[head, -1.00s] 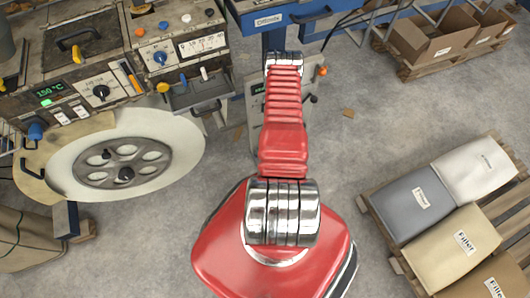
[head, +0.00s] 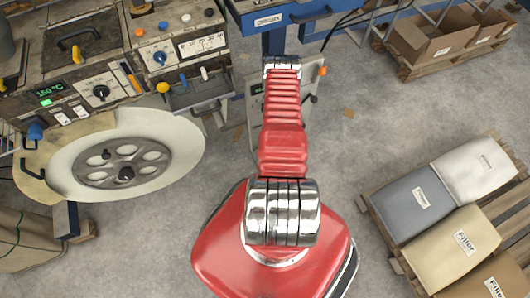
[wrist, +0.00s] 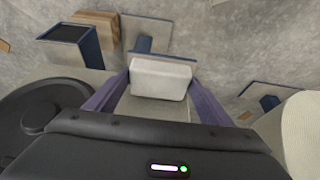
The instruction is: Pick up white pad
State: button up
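The white pad (wrist: 161,79) is a small pale block with rounded edges in the middle of the wrist view. My gripper (wrist: 161,78) has its two purple-blue fingers apart, one on each side of the pad. The fingertips line up closely with the pad's left and right edges, and I cannot tell whether they press on it. A pale grey flat surface (wrist: 158,109) shows just below the pad between the fingers. I cannot tell whether the pad rests on anything. In the head view the gripper and pad do not show; my red arm stretches away over the floor.
A machine with a large round disc (head: 125,165) and a control panel (head: 90,95) stands at the left. A blue-framed unit (head: 275,20) is at the far end of my arm. A pallet with filler bags (head: 465,245) lies at the right.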

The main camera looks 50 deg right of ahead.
jog(key=c, duration=0.6)
jog(key=shift+r, duration=0.1)
jog(key=shift+c, duration=0.2)
jog(key=shift+s+a+r, duration=0.1)
jog(key=shift+s+r, duration=0.1)
jog(key=shift+r, duration=0.15)
notch_tip(320, 180, up, 6)
jog(key=s+a, duration=0.5)
jog(key=s, duration=0.3)
jog(key=s+a, duration=0.5)
jog(key=s, duration=0.4)
jog(key=shift+w+r, duration=0.1)
jog(key=o, duration=0.5)
jog(key=c, duration=0.4)
